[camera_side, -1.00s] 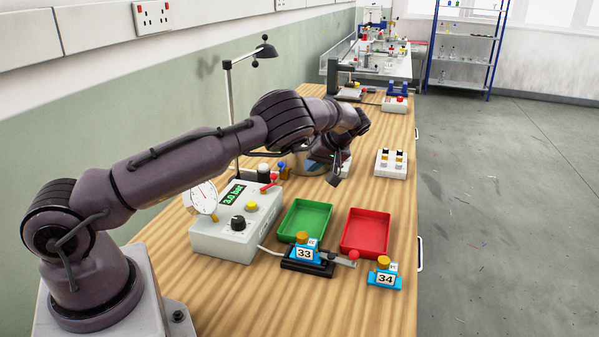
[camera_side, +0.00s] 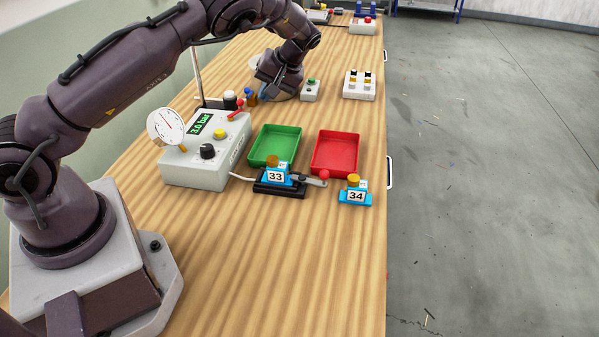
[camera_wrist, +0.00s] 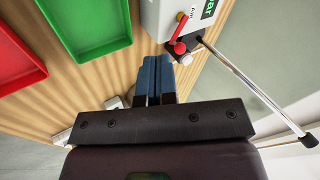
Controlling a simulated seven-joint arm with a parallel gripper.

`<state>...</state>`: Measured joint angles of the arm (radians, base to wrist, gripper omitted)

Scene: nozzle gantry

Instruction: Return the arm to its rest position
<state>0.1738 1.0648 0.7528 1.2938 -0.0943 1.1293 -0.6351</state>
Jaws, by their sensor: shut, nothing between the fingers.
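My gripper (camera_side: 270,86) hangs from the arm at the far part of the bench, beyond the control box and the green tray, over or near a pale round thing mostly hidden behind it. In the wrist view its two blue fingers (camera_wrist: 155,68) are together, with nothing between them. The arm is bent, its elbow raised above the bench. The gripper is clear of the trays and of the numbered blue blocks.
A grey control box (camera_side: 205,165) with a gauge stands near my base. Green tray (camera_side: 257,159) and red tray (camera_side: 335,168) appear empty. Block 33 (camera_side: 275,177) sits in a black clamp; block 34 (camera_side: 355,196) stands right. A lamp post (camera_wrist: 255,85) rises beside the box. The near bench is clear.

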